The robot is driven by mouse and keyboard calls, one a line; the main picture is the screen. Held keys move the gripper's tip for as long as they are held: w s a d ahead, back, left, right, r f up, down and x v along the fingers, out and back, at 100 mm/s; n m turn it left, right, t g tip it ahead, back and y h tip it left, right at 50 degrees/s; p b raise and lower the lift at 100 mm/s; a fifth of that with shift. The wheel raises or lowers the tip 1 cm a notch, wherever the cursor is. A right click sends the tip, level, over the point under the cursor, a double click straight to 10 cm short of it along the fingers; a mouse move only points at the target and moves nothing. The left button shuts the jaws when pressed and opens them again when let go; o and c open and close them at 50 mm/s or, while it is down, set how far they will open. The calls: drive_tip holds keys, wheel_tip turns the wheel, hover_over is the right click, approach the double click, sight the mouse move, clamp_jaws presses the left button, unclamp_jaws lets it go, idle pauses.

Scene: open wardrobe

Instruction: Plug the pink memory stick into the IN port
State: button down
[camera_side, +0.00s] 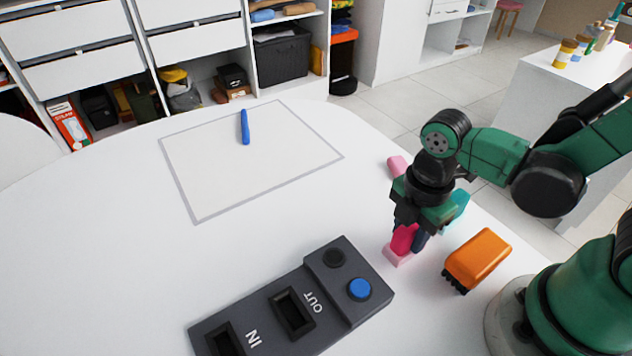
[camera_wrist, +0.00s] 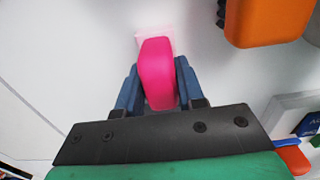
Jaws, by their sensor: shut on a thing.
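The pink memory stick (camera_side: 404,238) is held upright between the fingers of my gripper (camera_side: 410,236), near the table's right side. In the wrist view the stick (camera_wrist: 157,72) sits between the two blue fingers of my gripper (camera_wrist: 158,88), which are shut on it. A pale pink block (camera_side: 397,256) is at its lower end; I cannot tell whether the two touch. The dark grey console (camera_side: 330,290) lies to the left of my gripper. Its IN port (camera_side: 222,342) is at the lower left, partly cut off by the frame edge, and looks empty.
The OUT port (camera_side: 293,312), a blue button (camera_side: 359,289) and a black knob (camera_side: 334,258) are on the console. An orange object (camera_side: 478,258) stands right of my gripper. A teal object (camera_side: 457,203) and another pale pink piece (camera_side: 396,166) are behind. A blue stick (camera_side: 245,127) lies inside the outlined area.

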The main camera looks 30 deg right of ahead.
drive_tip(key=shift+r, duration=1.25)
idle(0.9)
drive_tip(key=shift+r, duration=1.95)
drive_tip(key=w+d+r+m, duration=0.2)
drive_tip(key=w+r+m, duration=0.2)
drive_tip(key=m, duration=0.5)
drive_tip(key=w+d+r+m, duration=0.3)
drive_tip(key=w+r+m, duration=0.2)
drive_tip(key=w+m, duration=0.4)
drive_tip(key=shift+w, duration=0.15)
drive_tip(key=shift+a, duration=0.1)
